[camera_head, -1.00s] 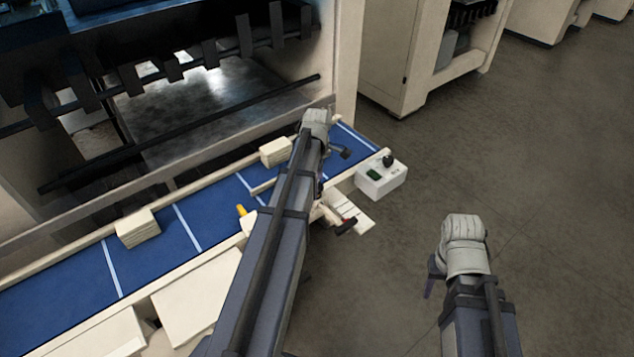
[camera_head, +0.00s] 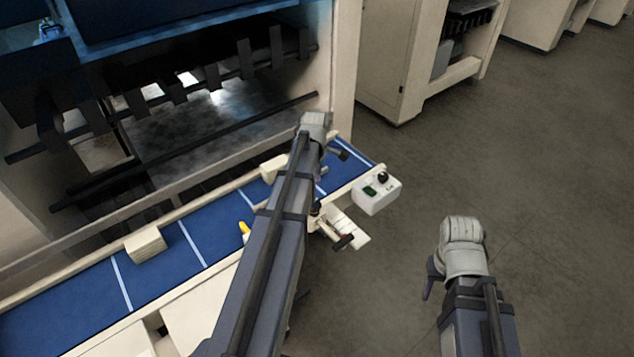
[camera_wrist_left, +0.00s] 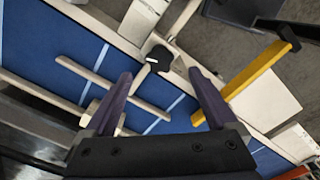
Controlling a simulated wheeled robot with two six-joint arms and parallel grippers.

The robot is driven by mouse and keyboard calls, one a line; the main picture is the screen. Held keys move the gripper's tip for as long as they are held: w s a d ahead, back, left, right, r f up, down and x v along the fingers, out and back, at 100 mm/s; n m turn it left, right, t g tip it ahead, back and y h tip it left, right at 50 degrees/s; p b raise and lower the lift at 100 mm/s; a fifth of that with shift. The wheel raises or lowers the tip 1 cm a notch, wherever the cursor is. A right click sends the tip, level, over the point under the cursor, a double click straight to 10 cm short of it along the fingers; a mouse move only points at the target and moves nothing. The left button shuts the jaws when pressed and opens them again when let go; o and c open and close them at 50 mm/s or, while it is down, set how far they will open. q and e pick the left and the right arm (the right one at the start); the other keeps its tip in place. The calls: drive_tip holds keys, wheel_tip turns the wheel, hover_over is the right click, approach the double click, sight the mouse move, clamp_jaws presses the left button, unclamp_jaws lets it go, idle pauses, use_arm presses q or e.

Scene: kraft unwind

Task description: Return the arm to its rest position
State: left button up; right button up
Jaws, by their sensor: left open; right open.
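My left arm reaches up the middle of the head view to a grey wrist (camera_head: 313,125) over the blue conveyor (camera_head: 205,233). The arm mostly hides its gripper there. In the left wrist view my left gripper (camera_wrist_left: 160,88) shows two spread purple fingers with nothing held between them; the belt and a cream bar (camera_wrist_left: 112,88) lie beyond. My right gripper (camera_head: 430,278) hangs below its pale wrist at lower right, over bare floor. It is open, with only part of its dark fingers showing and nothing seen in it.
A cream stack (camera_head: 146,244) sits on the belt at left and another (camera_head: 273,168) beside my left arm. A white control box (camera_head: 376,192) with a black knob stands at the belt's right end. A large machine (camera_head: 343,70) rises behind. The floor (camera_head: 540,170) at right is clear.

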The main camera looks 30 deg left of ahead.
use_arm(q)
drive_tip(key=s+d+f+m+b, duration=0.5)
drive_tip(key=d+m, duration=0.3)
drive_tip(key=d, duration=0.2)
drive_tip(key=s+d+f+m+b, duration=0.6)
drive_tip(key=d+f+m+b, duration=0.2)
drive_tip(key=d+m, duration=0.1)
drive_tip(key=s+d+f+m+y+b, duration=0.1)
drive_tip(key=s+d+f+m+b, duration=0.4)
drive_tip(key=d, duration=0.5)
drive_tip(key=f+m+b, duration=0.2)
drive_tip(key=m, duration=0.1)
drive_tip(key=shift+s+d+m, duration=0.3)
drive_tip(key=shift+s+d, duration=0.1)
